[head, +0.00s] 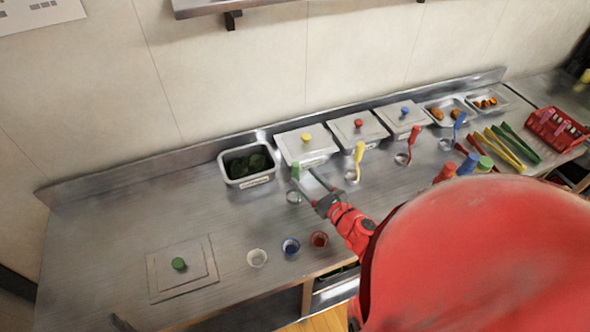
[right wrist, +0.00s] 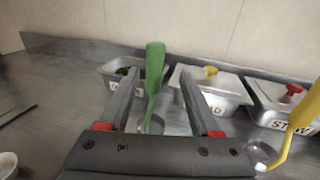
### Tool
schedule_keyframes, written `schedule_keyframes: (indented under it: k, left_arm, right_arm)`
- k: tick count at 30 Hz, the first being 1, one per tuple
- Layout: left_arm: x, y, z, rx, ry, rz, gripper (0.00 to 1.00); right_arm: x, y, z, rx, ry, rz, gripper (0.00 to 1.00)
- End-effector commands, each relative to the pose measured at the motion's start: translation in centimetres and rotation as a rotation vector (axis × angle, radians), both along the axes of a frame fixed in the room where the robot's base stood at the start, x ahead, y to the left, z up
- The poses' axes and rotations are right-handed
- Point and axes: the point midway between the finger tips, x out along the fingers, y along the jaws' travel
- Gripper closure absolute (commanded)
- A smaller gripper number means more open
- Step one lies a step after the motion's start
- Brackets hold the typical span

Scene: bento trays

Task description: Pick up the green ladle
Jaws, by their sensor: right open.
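The fingers are open, with a gap on each side of the handle. In the head view my right gripper (head: 308,186) reaches the ladle from the right, its fingers close around the handle. The ladle's metal bowl (head: 293,197) rests low beside the fingers. My left gripper is not clearly in view.
The yellow ladle (head: 358,160) stands close on the right, with the red ladle (head: 413,140) beyond. The green-food tray (head: 222,172) and lidded trays (head: 320,153) line the back. Small cups (head: 257,258) stand near the front edge. A green-knobbed lid (head: 160,268) lies left; counter between is clear.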

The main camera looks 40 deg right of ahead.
Motion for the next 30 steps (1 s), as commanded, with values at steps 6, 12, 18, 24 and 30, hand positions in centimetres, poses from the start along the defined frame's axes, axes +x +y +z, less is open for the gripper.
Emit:
schedule_keyframes:
  k: [6,12,18,24,30]
  left_arm:
    - [0.0,0.0,1.1,0.000,0.000,0.000,0.29]
    - [0.0,0.0,2.8,0.000,0.000,0.000,0.29]
    - [0.0,0.0,4.4,0.000,0.000,0.000,0.29]
    - [0.0,0.0,4.8,0.000,0.000,0.000,0.29]
    - [0.0,0.0,4.7,0.000,0.000,0.000,0.29]
  right_arm:
    - [2.3,0.0,0.2,0.000,-0.002,0.000,0.36]
    - [4.0,0.6,0.5,0.005,-0.002,0.003,0.36]
    - [6.5,0.9,0.2,0.003,-0.003,0.000,0.36]
    - [7.6,1.0,-0.1,0.001,-0.004,0.002,0.36]
    - [7.6,1.0,-0.2,0.001,-0.003,0.001,0.36]
